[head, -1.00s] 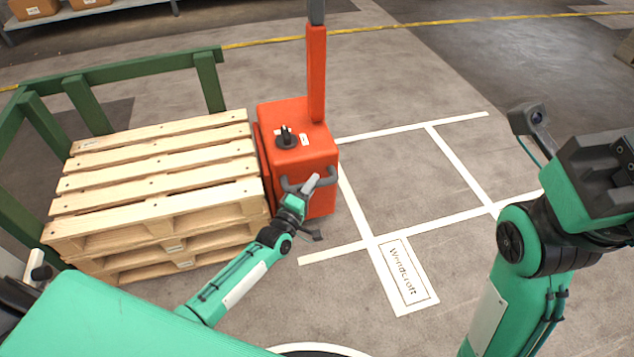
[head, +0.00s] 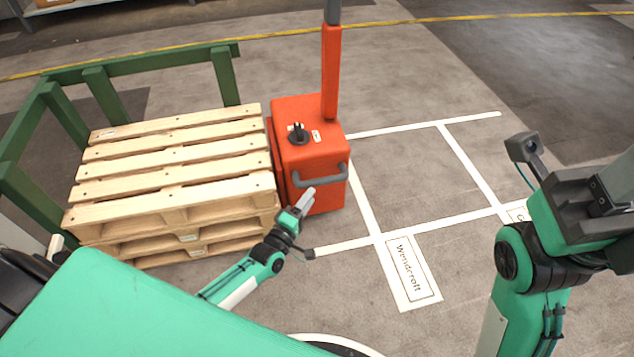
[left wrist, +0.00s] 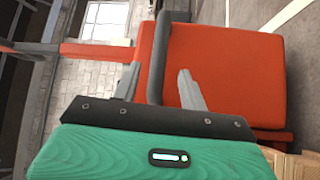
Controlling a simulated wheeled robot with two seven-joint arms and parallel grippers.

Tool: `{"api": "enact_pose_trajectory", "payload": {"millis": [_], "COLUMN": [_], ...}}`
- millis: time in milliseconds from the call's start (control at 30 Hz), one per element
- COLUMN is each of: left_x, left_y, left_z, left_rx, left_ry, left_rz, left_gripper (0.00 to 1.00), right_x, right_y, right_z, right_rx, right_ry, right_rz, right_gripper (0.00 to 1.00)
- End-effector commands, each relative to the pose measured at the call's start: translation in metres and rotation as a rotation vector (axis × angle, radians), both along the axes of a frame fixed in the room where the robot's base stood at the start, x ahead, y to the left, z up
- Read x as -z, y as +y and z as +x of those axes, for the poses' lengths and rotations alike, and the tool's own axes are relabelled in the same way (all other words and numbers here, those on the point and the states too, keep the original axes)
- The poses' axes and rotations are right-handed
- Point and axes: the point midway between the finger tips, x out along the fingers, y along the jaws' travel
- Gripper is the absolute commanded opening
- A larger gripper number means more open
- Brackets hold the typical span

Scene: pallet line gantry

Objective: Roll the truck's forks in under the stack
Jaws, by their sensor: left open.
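The stack of pale wooden pallets (head: 175,185) sits on the floor at the left of the head view. The orange-red truck (head: 310,148) stands upright close against the stack's right side. Its forks cannot be seen. A grey handle bar (head: 322,178) crosses the truck's front; it also shows in the left wrist view (left wrist: 157,55), between the fingers in the picture. My left gripper (head: 304,197) is open just below and in front of the bar, apparently apart from it. My right gripper (head: 603,195) is at the right of the head view; its fingers cannot be made out.
A green frame (head: 150,62) stands behind and left of the stack. White floor markings (head: 445,220) lie right of the truck, with a "Wendcroft" label (head: 410,270). The floor there is clear. A yellow line (head: 420,20) and a shelf lie at the back.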

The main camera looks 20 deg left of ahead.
Motion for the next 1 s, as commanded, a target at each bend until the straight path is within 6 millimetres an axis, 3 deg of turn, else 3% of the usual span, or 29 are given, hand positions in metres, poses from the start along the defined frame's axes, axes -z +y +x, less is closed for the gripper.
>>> {"api": "enact_pose_trajectory", "payload": {"millis": [100,333,1000], "left_x": [0.001,0.006,0.008], "left_y": [0.006,0.012,0.013], "left_z": [-0.027,-0.057,-0.064], "left_rx": [-0.001,-0.001,-0.002], "left_ry": [0.003,0.000,-0.002], "left_rz": [0.002,0.001,0.000], "left_gripper": [0.43,0.43,0.43], "right_x": [-0.001,0.003,0.005], "right_y": [-0.002,-0.008,-0.009], "right_z": [0.002,0.005,0.006], "right_rx": [0.007,0.025,0.030], "right_ry": [0.019,0.038,0.041], "right_rz": [-0.003,0.004,0.006], "right_gripper": [0.41,0.41,0.41]}}
